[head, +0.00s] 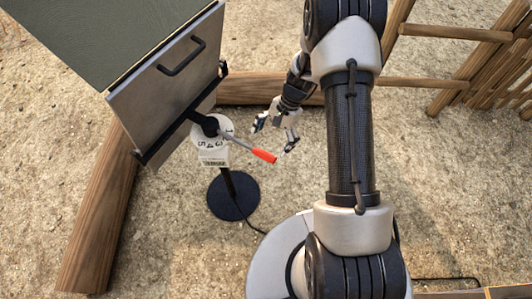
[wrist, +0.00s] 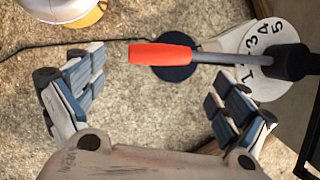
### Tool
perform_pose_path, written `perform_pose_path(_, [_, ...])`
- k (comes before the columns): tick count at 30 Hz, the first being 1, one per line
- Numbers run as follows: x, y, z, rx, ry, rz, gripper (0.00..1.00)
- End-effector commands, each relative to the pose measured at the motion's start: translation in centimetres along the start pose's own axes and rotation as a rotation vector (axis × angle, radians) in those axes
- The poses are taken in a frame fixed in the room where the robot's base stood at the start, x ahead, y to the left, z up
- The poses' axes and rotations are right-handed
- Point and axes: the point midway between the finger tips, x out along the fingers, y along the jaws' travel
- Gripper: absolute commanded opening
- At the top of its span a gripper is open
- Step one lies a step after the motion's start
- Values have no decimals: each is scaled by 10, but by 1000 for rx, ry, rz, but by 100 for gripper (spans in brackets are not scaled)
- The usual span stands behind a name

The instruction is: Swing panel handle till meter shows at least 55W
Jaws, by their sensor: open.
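The panel handle is a grey rod with a red grip (head: 263,155), running right and down from a black pivot under the tilted panel (head: 165,85). In the wrist view the red grip (wrist: 160,54) lies crosswise just ahead of my fingertips, its free end between them and its rod passing beyond the right finger. My gripper (head: 274,134) is open and empty near the red grip; contact does not show. A white numbered dial (head: 226,127) surrounds the pivot. The meter (head: 214,161) is a small white box with a greenish display below the dial; its reading is illegible.
The dial and meter stand on a post with a round black base (head: 233,196), with a cable on the sandy ground. A wooden beam (head: 97,210) lies at left, and a wooden fence (head: 480,75) stands at upper right. The ground around the base is mostly clear.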

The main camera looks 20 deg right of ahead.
Motion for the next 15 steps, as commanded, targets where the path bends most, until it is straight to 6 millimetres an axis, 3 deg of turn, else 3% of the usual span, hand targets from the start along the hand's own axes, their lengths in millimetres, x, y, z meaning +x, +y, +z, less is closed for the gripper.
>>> perform_pose_path(1, [15,1,0,0,-3,4,94])
perform_pose_path(6, [44,1,0,0,-2,2,94])
perform_pose_path(15, [64,0,0,-1,0,0,94])
